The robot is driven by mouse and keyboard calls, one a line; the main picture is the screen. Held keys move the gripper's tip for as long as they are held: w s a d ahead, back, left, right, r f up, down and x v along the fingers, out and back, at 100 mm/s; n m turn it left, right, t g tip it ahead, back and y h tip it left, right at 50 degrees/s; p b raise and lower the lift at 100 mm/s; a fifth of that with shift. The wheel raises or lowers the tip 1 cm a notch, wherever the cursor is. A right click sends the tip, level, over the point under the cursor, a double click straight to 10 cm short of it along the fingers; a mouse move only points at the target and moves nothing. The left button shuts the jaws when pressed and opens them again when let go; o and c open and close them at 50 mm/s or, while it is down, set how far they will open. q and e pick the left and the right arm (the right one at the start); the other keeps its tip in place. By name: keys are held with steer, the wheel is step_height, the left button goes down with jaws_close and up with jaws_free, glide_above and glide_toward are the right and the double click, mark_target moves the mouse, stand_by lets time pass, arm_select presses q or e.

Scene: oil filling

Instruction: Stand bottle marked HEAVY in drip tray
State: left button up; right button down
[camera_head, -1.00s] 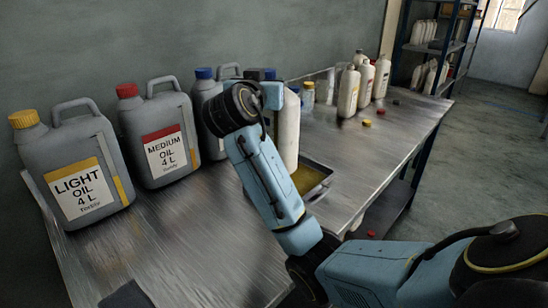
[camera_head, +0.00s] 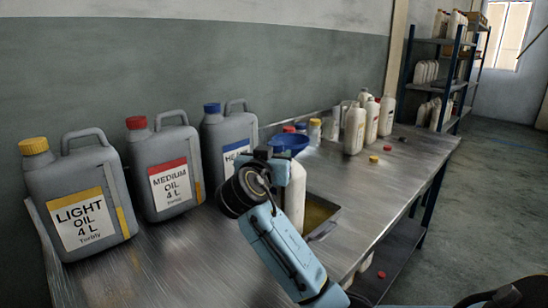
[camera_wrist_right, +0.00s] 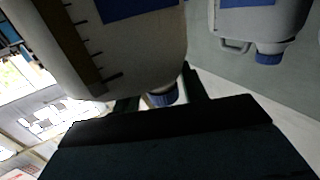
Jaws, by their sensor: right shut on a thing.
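My right gripper (camera_head: 278,160) is shut on a white bottle (camera_head: 296,198), near its top. The bottle looks upright beside or over the drip tray (camera_head: 334,222), at the tray's left part. My arm hides its base, so I cannot tell whether it rests in the tray. In the right wrist view, which is upside down, the bottle (camera_wrist_right: 130,50) shows a blue label and dark scale marks, its wording not readable. A blue cap (camera_wrist_right: 163,97) shows between the fingers. The tray has a yellowish floor. My left gripper is not in view.
Grey cans for light oil (camera_head: 83,212), medium oil (camera_head: 170,180) and a blue-capped one (camera_head: 228,135) stand along the wall. A blue funnel (camera_head: 290,142) and several white bottles (camera_head: 355,130) stand behind. Loose caps (camera_head: 373,159) lie right. The front left of the bench is clear.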

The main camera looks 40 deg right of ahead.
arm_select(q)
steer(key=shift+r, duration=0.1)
arm_select(e)
steer(key=shift+r, duration=0.1)
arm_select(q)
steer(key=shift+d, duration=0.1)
arm_select(e)
steer(key=c, duration=0.8)
jaws_free()
steer(key=shift+o, duration=0.2)
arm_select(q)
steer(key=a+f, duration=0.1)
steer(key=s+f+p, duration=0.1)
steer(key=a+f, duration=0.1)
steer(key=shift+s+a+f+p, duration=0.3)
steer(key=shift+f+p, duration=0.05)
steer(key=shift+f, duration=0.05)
arm_select(e)
steer(key=v, duration=1.2)
